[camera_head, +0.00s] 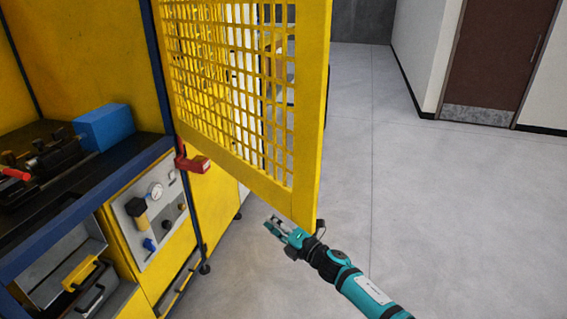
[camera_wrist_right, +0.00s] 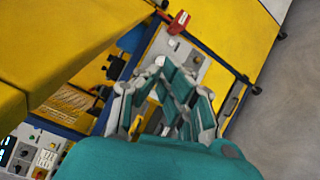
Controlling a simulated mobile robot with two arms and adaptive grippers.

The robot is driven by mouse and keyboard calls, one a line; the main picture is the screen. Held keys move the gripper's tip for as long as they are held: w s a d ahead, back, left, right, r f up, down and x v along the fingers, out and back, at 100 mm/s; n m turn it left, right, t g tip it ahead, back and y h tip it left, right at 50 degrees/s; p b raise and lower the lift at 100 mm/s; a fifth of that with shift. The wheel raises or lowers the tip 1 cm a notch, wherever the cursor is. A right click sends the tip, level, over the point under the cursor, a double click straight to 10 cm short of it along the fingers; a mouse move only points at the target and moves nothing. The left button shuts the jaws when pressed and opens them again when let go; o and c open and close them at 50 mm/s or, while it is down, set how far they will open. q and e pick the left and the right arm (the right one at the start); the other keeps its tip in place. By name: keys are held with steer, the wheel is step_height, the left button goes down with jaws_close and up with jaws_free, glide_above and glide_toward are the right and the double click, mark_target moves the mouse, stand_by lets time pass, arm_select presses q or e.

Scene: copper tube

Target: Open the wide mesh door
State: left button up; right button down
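The wide mesh door (camera_head: 262,186) has a yellow frame and yellow grid. In the head view it stands swung out from the blue-edged cabinet, its free edge toward the open floor. A large yellow panel at the left of the wrist view (camera_wrist_right: 60,35) seems to be part of it. My right gripper (camera_head: 272,226) is just below the door's lower outer corner, with no clear contact visible. Its fingers show in the wrist view (camera_wrist_right: 168,82) with a small gap and nothing between them. My left gripper is out of view.
A red block (camera_head: 192,163) sits on the cabinet post near the door's lower edge. A gauge panel (camera_head: 150,215) and open drawer (camera_head: 62,268) are below the worktop. A blue box (camera_head: 104,127) stands on it. Grey floor (camera_head: 440,220) to the right is clear.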

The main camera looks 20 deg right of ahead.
steer(key=s+a+m+h, duration=0.2)
steer(key=a, duration=0.4)
steer(key=s+a+r+m+t+h+p, duration=0.1)
steer(key=s+a+r+h, duration=0.1)
steer(key=a+r, duration=0.25)
steer(key=s+a+r+m+h+p, duration=0.1)
steer(key=s+a+r, duration=0.25)
steer(key=r, duration=0.25)
steer(key=s+r+m+h+p, duration=0.1)
steer(key=s+r+m+h, duration=0.45)
steer(key=r, duration=0.35)
steer(key=m+g+h+p, duration=0.2)
steer(key=m+h+p, duration=0.1)
steer(key=h+p, duration=0.15)
glide_toward(283, 157)
steer(key=a+x, duration=0.1)
steer(key=x, duration=0.3)
steer(key=shift+w+d+r+p, duration=0.1)
steer(key=shift+w+d+p, duration=0.1)
steer(key=shift+d, duration=0.2)
steer(key=shift+w+d+r+p, duration=0.1)
steer(key=shift+w+d+p, duration=0.1)
steer(key=shift+d, duration=0.25)
steer(key=shift+f, duration=0.1)
